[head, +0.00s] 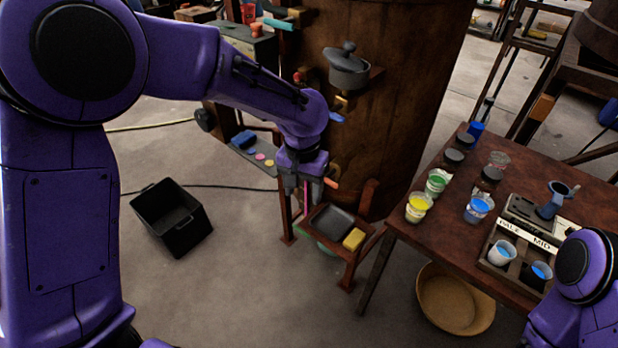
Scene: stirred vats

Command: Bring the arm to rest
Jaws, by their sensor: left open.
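My left arm (180,60), purple, reaches in from the left across the upper part of the head view. My left gripper (304,188) hangs fingers down in front of the big brown wooden vat (405,110). It is open. A thin pink upright thing shows between or behind its fingers; I cannot tell which. A low wooden stand with a dark tray (334,221) and a yellow block (354,239) is just below and right of the gripper. Of my right arm, only a purple link (585,265) shows at the lower right; its gripper is out of view.
A table (405,232) at the right holds cups of yellow, green and blue paint, dark lids and a divided box (490,258). A wicker basket (455,300) is under it. A black bin (172,217) stands on the floor left of the gripper. The front floor is clear.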

